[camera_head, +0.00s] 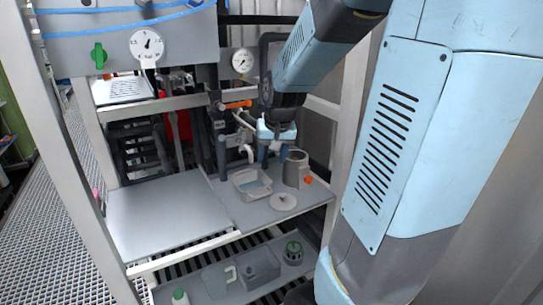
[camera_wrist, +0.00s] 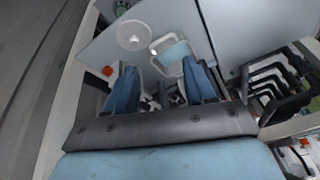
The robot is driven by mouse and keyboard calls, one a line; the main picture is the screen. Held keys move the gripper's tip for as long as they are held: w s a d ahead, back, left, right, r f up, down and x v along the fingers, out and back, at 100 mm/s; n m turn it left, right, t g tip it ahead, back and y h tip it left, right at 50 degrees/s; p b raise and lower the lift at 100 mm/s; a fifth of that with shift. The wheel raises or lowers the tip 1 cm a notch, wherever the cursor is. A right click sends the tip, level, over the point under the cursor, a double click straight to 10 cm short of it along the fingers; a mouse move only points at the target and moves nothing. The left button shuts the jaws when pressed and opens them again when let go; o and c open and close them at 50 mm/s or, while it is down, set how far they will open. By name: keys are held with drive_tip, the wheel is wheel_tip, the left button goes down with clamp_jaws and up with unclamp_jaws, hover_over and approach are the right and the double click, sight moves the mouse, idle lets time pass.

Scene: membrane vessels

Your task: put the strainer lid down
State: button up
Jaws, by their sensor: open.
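The strainer lid (camera_head: 284,201) is a pale round disc with a small knob. It lies flat on the grey shelf at the front right, apart from my gripper. In the wrist view the lid (camera_wrist: 134,36) is beyond the fingertips, slightly left of centre. My gripper (camera_head: 275,152) is above the back of the shelf, pointing down, beside the grey strainer body (camera_head: 294,170). In the wrist view the two blue fingers (camera_wrist: 160,72) are spread apart with nothing held between them. The left finger partly hides the strainer body there; its orange knob (camera_wrist: 107,71) shows.
A small grey tray (camera_head: 241,186) with bluish contents stands left of the lid. A bent pipe spout (camera_head: 249,155) hangs behind it. The left shelf panel (camera_head: 160,215) is bare.

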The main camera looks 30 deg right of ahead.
drive_tip(key=s+a+r+n, duration=0.1)
drive_tip(key=s+a+r, duration=0.2)
drive_tip(key=s, duration=0.2)
drive_tip(key=s+a+r+n+t, duration=0.1)
drive_tip(key=s+a+r, duration=0.2)
drive_tip(key=s, duration=0.3)
drive_tip(key=s+a+r+n, duration=0.2)
drive_tip(key=s+r, duration=0.1)
drive_tip(key=s, duration=0.2)
drive_tip(key=shift+s+a+r+t, duration=0.25)
drive_tip(key=shift+a+r+t, duration=0.05)
drive_tip(key=shift+a+t, duration=0.1)
drive_tip(key=shift+c, duration=0.3)
